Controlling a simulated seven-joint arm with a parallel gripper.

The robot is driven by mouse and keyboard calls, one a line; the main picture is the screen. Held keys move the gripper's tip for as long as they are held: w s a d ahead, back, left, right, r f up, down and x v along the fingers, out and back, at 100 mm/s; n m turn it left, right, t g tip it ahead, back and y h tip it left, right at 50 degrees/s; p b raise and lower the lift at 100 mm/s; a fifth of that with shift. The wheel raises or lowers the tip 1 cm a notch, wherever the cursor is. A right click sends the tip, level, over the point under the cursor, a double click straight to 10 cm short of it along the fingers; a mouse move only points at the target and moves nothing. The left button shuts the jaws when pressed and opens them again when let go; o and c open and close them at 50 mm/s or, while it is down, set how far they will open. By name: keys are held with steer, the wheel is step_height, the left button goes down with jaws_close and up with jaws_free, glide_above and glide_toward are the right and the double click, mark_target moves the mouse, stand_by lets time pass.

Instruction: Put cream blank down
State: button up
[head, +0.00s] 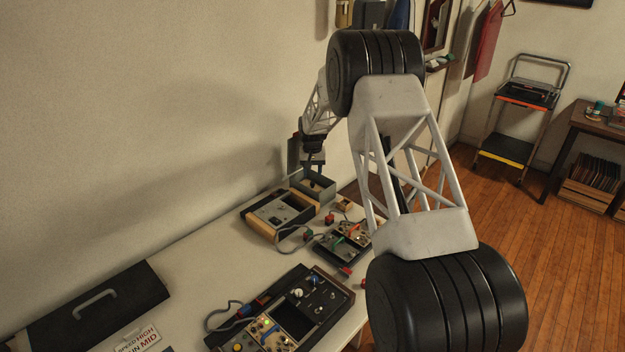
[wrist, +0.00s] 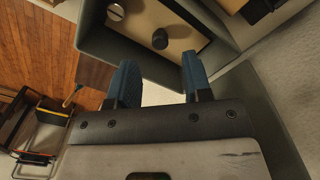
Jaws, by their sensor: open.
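My gripper (head: 313,162) is over the grey open box (head: 325,194) at the far end of the table. In the wrist view my gripper (wrist: 160,88) has its two blue fingers spread wide, with nothing between them, at the wall of the grey box (wrist: 105,42). A flat cream-tan surface (wrist: 185,38) shows inside the box. I cannot tell whether it is the cream blank or the box floor. No other clear cream blank shows.
A wood-sided case (head: 268,216) stands close to the box. Smaller modules with cables (head: 343,240) and a larger dark synth case (head: 298,312) are nearer. A dark case with a handle (head: 95,303) lies at the left. The table (head: 205,262) has bare room between them; the wall is close behind.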

mark_target(313, 182)
step_height(313, 182, up, 7)
steer(key=shift+f, duration=0.2)
stand_by(0.9)
steer(key=s+d+r, duration=0.4)
steer(key=s+r, duration=0.4)
steer(key=s, duration=0.4)
steer(key=s+d+r+t, duration=0.1)
steer(key=s+d+r, duration=0.2)
steer(key=s+r, duration=0.7)
steer(key=s+d+r, duration=0.4)
steer(key=s+r, duration=0.3)
steer(key=s, duration=0.6)
steer(key=s+d+f, duration=0.1)
steer(key=s+d, duration=0.1)
steer(key=s, duration=1.6)
steer(key=s+d+f+t, duration=0.1)
steer(key=s+d+f, duration=0.1)
steer(key=s, duration=1.6)
steer(key=shift+s+f+t, duration=0.15)
steer(key=shift+f+t, duration=0.1)
steer(key=shift+t, duration=0.05)
